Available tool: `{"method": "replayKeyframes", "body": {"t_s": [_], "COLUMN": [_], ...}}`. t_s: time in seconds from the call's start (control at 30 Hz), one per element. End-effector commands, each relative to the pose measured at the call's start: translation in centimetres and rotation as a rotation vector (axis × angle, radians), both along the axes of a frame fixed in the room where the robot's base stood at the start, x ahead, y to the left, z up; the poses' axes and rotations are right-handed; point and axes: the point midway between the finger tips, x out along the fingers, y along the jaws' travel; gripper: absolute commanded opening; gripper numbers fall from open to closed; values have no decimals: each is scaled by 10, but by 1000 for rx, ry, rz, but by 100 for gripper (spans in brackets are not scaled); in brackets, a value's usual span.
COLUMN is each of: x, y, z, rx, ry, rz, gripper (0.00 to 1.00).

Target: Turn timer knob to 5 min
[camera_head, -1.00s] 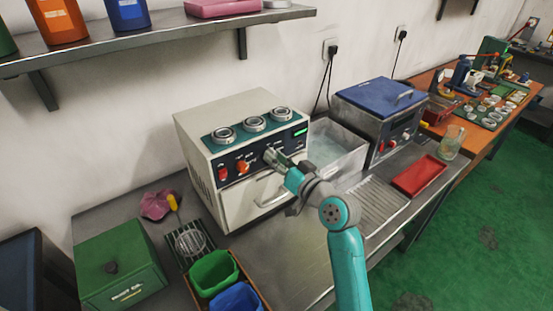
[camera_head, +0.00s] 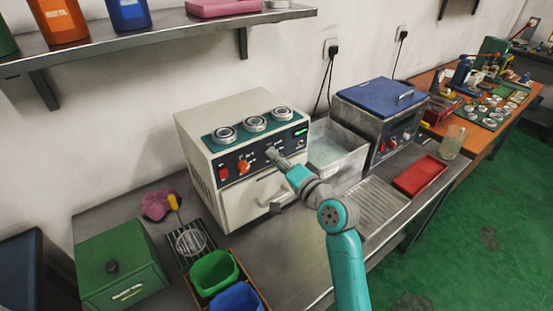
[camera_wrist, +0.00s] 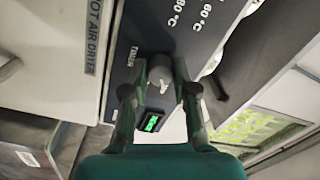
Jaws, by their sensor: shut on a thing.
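The white hot air dryer (camera_head: 188,135) stands on the steel bench with a dark control panel on its front. In the wrist view the grey timer knob (camera_wrist: 162,78) has a pale pointer mark and sits between my fingertips. My gripper (camera_wrist: 160,68) is shut on this knob. In the head view my gripper (camera_head: 275,155) reaches the right part of the panel and hides the knob.
An orange knob (camera_head: 243,167) and a red switch (camera_head: 223,174) are on the panel's left. Metal rings (camera_head: 254,124) sit on the dryer's top. Green and blue bins (camera_head: 213,273) are in front.

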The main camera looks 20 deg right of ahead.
Motion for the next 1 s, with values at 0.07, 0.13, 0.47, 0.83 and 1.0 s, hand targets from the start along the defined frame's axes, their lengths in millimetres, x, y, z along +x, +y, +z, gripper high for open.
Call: {"method": "replayKeyframes", "body": {"t_s": [0.07, 0.13, 0.47, 0.83, 1.0], "x": [0, 0, 0, 0, 0], "y": [-1, -1, -1, -1, 0], "z": [0, 0, -1, 0, 0], "rx": [17, 29, 43, 42, 42], "ry": [6, 10, 15, 14, 14], "rz": [-2, -1, -2, -2, -1], "gripper": [0, 0, 0, 53, 53]}}
